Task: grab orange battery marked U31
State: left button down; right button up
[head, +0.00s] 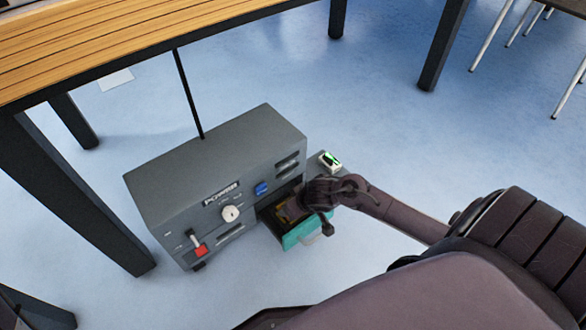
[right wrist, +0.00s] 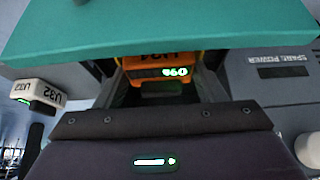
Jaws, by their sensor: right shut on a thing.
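The orange battery (right wrist: 165,68) sits inside the open drawer in the right wrist view, with a lit readout on its face. Its label is upside down and partly cut off, and looks like U31. The drawer has a teal front (head: 305,232), also across the top of the right wrist view (right wrist: 150,30). My left gripper is not in view.
The grey power box (head: 215,165) stands on the floor, with a dial (head: 230,213) and red switch (head: 200,251). A white battery marked U32 (right wrist: 40,92) sits beside the drawer. A wooden table (head: 130,40) overhangs at upper left. Floor to the right is open.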

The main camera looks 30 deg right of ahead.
jog(key=shift+c, duration=1.2)
jog(key=shift+r, duration=0.1)
